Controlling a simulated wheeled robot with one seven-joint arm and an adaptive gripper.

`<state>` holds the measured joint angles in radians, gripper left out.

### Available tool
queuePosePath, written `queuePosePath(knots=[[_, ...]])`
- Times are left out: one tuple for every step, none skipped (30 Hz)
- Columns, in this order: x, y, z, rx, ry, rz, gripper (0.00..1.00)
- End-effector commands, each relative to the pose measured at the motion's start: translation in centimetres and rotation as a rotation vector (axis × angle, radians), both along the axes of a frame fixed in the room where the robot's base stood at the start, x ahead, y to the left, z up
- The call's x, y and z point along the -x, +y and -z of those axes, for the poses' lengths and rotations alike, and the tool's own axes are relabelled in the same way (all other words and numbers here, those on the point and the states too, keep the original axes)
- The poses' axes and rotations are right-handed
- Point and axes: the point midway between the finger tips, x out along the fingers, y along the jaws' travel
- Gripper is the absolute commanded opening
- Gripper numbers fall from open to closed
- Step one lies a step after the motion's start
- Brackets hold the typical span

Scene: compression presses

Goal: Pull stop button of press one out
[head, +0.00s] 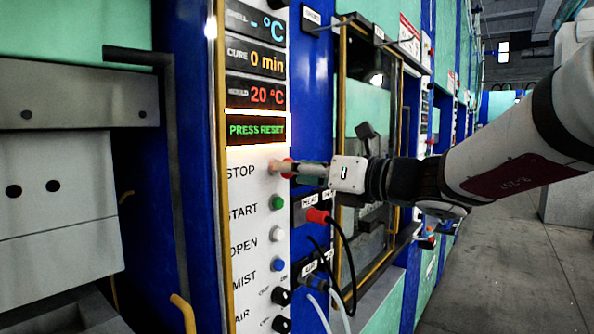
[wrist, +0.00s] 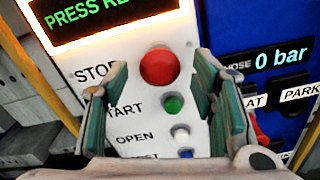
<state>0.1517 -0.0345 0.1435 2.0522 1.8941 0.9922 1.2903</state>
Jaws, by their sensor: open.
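The red stop button (wrist: 159,67) sits on the white control panel beside the label STOP, under the PRESS RESET display (wrist: 80,12). In the wrist view my gripper (wrist: 158,88) is open, with one finger on each side and the button beyond and between the tips. I cannot tell how far the tips are from the panel. In the head view my gripper (head: 284,167) reaches in from the right at the height of the STOP label. It covers much of the stop button (head: 291,168) there.
Below are the green START button (wrist: 173,104), the white OPEN button (wrist: 180,133) and a blue button (head: 278,265). A red connector (head: 317,216) with a black cable hangs just below my gripper. A yellow-framed window (head: 365,130) stands right of the panel. The floor (head: 510,280) at right is clear.

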Motion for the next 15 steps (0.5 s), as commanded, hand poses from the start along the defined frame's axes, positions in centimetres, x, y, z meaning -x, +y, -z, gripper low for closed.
queuePosePath(knots=[[0.2, -0.4, 0.0, 0.001, 0.000, 0.003, 0.52], [0.4, -0.7, 0.0, 0.001, 0.000, 0.004, 0.52], [0.8, -1.1, -0.1, 0.001, -0.002, 0.003, 0.52], [1.1, -1.5, -0.1, 0.000, -0.002, 0.003, 0.52], [1.4, -1.9, -0.1, 0.000, -0.001, 0.004, 0.52], [1.9, -2.5, -0.1, 0.001, -0.002, 0.004, 0.52], [2.2, -3.0, -0.1, 0.002, -0.002, 0.004, 0.52], [2.6, -3.5, -0.1, 0.001, -0.002, 0.004, 0.52], [3.2, -4.2, 0.0, 0.000, -0.001, 0.005, 0.52], [3.6, -4.7, -0.1, 0.000, -0.001, 0.004, 0.52], [3.9, -5.2, -0.1, 0.000, -0.001, 0.005, 0.52], [4.4, -5.8, 0.0, 0.000, -0.002, 0.003, 0.52], [4.8, -6.2, 0.0, 0.001, -0.001, 0.004, 0.52], [5.1, -6.7, 0.0, 0.001, -0.002, 0.004, 0.52], [5.5, -7.2, 0.0, 0.000, -0.002, 0.003, 0.52]])
